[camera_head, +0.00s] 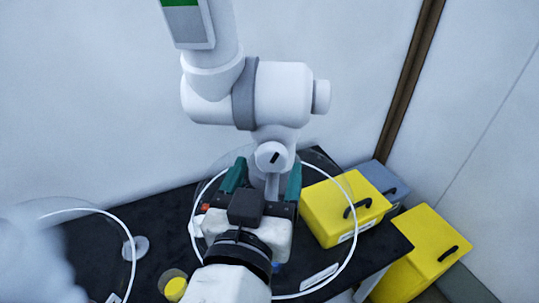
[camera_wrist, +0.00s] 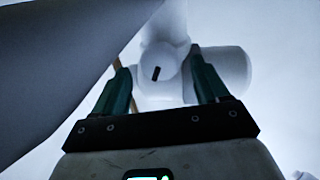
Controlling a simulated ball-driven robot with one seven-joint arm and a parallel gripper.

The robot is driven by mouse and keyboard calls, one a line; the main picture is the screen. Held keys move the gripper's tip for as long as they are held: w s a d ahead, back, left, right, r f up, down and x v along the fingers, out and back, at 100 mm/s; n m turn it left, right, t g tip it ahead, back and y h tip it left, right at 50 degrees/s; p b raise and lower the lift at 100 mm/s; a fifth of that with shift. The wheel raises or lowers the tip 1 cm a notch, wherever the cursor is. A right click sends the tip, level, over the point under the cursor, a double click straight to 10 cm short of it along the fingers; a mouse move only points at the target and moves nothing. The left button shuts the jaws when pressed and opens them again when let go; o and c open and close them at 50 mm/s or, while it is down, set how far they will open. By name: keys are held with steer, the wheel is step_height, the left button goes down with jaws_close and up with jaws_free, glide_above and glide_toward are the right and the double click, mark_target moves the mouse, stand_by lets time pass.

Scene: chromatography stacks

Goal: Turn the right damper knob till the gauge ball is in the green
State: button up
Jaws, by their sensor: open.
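The right damper knob appears to be a white round cap with a black mark (camera_head: 270,148) on the white extraction arm (camera_head: 282,93); it also shows in the wrist view (camera_wrist: 165,62). My gripper (camera_head: 264,175) is open, with its teal fingers spread. In the wrist view my gripper (camera_wrist: 158,62) has one finger on each side of the cap, with nothing clearly held. I cannot tell how far the fingertips are from it. A panel with a green patch (camera_head: 182,4), perhaps the gauge, is cut off at the top edge; no ball shows.
A clear hood with a white rim (camera_head: 346,262) lies below my gripper over the black bench (camera_head: 391,243). Yellow boxes with black handles (camera_head: 325,222) (camera_head: 405,262) and a grey box (camera_head: 383,178) stand at right. A blurred white shape fills the lower left. A yellow-capped jar (camera_head: 176,289) stands in front.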

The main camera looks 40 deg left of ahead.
mark_target(272, 156)
steer(key=shift+x, duration=1.3)
steer(key=shift+c, duration=0.3)
steer(key=c, duration=1)
steer(key=m+b, duration=0.2)
steer(key=b, duration=0.1)
steer(key=shift+f+m, duration=0.2)
steer(key=shift+m, duration=0.1)
steer(key=shift+r+m+b, duration=0.2)
steer(key=shift+m+b, duration=0.55)
steer(key=shift+m, duration=0.25)
steer(key=o, duration=1.1)
steer(key=shift+c, duration=0.2)
